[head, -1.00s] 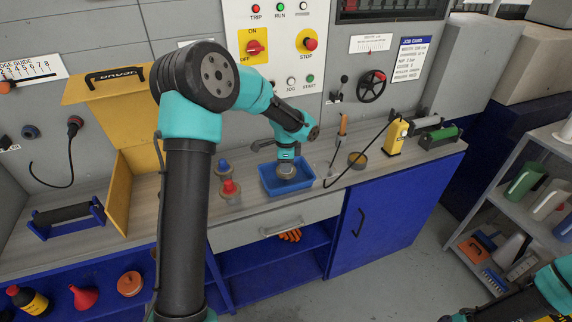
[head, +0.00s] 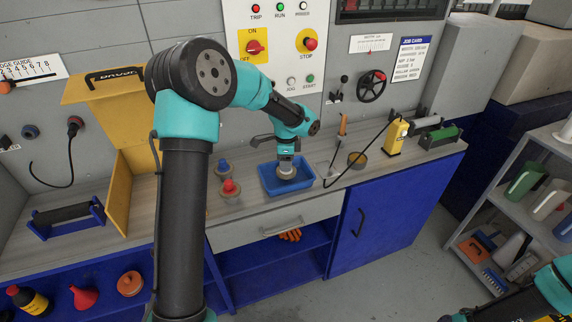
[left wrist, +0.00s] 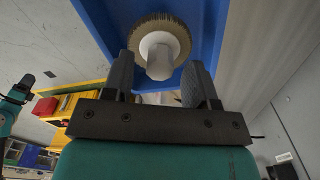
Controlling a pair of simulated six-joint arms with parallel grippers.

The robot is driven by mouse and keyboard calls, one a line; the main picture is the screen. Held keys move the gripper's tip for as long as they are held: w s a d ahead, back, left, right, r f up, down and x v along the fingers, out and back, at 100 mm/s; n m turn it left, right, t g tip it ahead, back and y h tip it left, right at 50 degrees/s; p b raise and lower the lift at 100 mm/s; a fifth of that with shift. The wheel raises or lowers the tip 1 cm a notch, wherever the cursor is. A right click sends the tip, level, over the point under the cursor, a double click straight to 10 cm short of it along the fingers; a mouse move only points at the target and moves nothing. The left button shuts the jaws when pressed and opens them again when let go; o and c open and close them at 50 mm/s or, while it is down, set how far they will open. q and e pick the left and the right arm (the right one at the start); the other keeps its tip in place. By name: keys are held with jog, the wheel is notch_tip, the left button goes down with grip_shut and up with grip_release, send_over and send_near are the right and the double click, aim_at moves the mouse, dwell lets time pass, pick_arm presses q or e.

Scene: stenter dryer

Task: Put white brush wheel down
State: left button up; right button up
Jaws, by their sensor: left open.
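The white brush wheel (left wrist: 160,48) lies in the blue tray (left wrist: 98,12), with its pale hub facing my left gripper and a ring of tan bristles around it. In the head view the brush wheel (head: 287,171) shows small inside the blue tray (head: 270,187) on the bench. My left gripper (head: 286,160) is just above it. In the left wrist view the left gripper's fingers (left wrist: 160,68) stand apart on both sides of the hub, and I see no finger touching it. My right gripper (head: 448,318) shows only in part at the bottom right edge.
Two small pots, one with a red knob (head: 230,188) and one with a blue knob (head: 224,168), stand left of the tray. The bench front near the tray is clear.

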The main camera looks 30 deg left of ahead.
pick_arm(q)
notch_tip(320, 180, up, 10)
jog(key=shift+r, duration=0.15)
dwell(0.7)
